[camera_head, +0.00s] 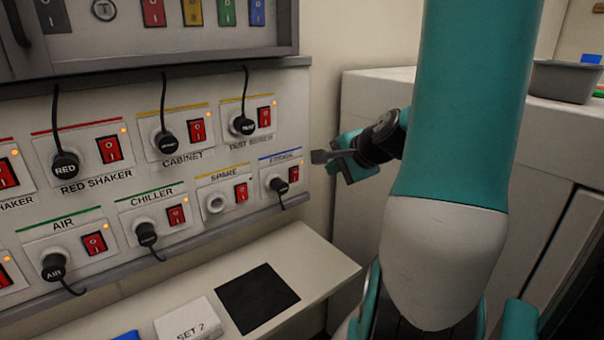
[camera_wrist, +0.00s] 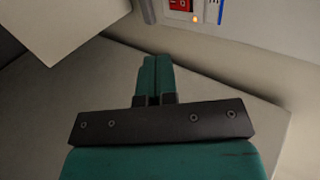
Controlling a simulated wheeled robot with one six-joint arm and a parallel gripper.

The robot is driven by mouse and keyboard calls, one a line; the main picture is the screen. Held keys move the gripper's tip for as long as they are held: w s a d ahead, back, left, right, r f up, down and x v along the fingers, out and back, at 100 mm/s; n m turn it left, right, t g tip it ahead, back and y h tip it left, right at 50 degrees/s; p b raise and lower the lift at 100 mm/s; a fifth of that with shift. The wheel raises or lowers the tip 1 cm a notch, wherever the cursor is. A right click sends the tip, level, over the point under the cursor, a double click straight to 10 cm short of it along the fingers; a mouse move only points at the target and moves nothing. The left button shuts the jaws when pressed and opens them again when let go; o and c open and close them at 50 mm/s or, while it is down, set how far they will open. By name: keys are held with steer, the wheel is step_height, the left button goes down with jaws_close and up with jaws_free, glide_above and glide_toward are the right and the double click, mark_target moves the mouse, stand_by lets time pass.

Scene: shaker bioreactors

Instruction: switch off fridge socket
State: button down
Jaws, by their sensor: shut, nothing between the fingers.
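The fridge socket (camera_head: 278,185) is the blue-striped one at the lower right end of the wall panel. Its label is too small to read surely. A black plug sits in it, beside a red rocker switch (camera_head: 293,174) with a lit orange lamp. In the wrist view the red switch (camera_wrist: 181,4), the lit lamp and the blue stripe show at the top edge. My gripper (camera_head: 318,156) is shut and empty, just right of this socket and apart from it. Its shut fingers (camera_wrist: 152,62) point up toward the panel in the wrist view.
Cables hang from plugs. Below is a ledge with a black square (camera_head: 257,298) and a SET 2 block (camera_head: 190,322). A white cabinet stands right.

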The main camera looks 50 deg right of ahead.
stand_by(0.3)
steer(key=p, duration=0.9)
glide_toward(296, 175)
steer(key=x, duration=0.5)
steer(key=shift+a+f, duration=0.1)
steer(key=shift+f, duration=0.35)
steer(key=shift+w+d+f, duration=0.1)
steer(key=shift+w+d, duration=0.1)
steer(key=shift+w, duration=0.35)
